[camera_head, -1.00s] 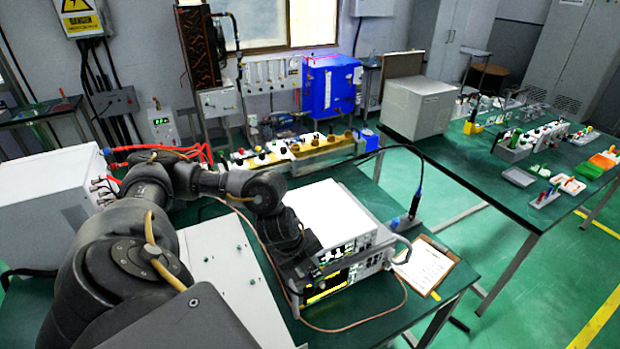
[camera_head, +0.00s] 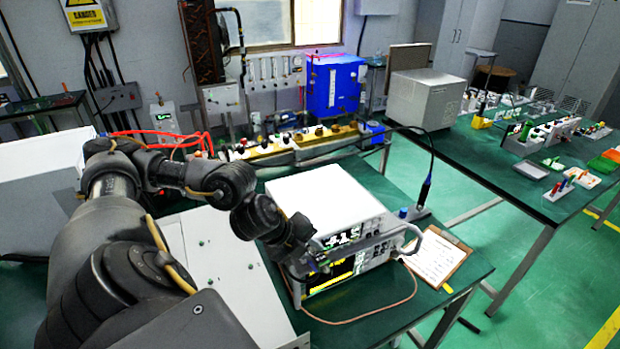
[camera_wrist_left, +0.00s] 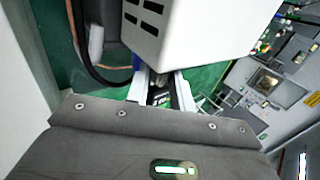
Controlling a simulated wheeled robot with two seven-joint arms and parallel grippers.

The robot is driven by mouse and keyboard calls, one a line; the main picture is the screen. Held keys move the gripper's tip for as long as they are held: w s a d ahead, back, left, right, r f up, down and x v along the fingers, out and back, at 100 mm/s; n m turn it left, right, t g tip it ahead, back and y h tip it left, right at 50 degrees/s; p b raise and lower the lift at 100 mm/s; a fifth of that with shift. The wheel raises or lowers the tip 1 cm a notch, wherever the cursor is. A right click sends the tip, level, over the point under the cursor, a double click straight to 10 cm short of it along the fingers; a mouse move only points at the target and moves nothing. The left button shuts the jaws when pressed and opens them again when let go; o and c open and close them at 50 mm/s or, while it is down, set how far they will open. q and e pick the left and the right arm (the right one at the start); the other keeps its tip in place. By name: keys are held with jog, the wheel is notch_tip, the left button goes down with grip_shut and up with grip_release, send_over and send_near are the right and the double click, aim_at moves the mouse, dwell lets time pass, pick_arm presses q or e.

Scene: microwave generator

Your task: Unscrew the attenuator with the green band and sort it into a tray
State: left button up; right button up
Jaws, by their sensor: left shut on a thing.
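My left gripper (camera_head: 322,264) is in front of the stacked white instruments (camera_head: 328,207), close to the front panel of the lower one. In the left wrist view its two pale fingers (camera_wrist_left: 161,92) are shut on a small dark part between them. I cannot make out a green band on that part, so I cannot tell if it is the attenuator. My right gripper is not in view.
A clipboard (camera_head: 437,258) lies right of the instruments, with a dark probe (camera_head: 424,190) and its cable behind it. A thin cable (camera_head: 370,318) loops across the bench front. A floor gap separates the bench from the right table (camera_head: 500,180).

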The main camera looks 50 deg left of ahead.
pick_arm(q)
jog(key=o, duration=1)
jog(key=shift+s+a+r, duration=0.15)
jog(key=shift+s+r, duration=0.1)
jog(key=shift+r, duration=0.2)
jog(key=shift+p+v, duration=4.9)
jog(key=shift+p, duration=0.4)
jog(key=shift+f, duration=0.1)
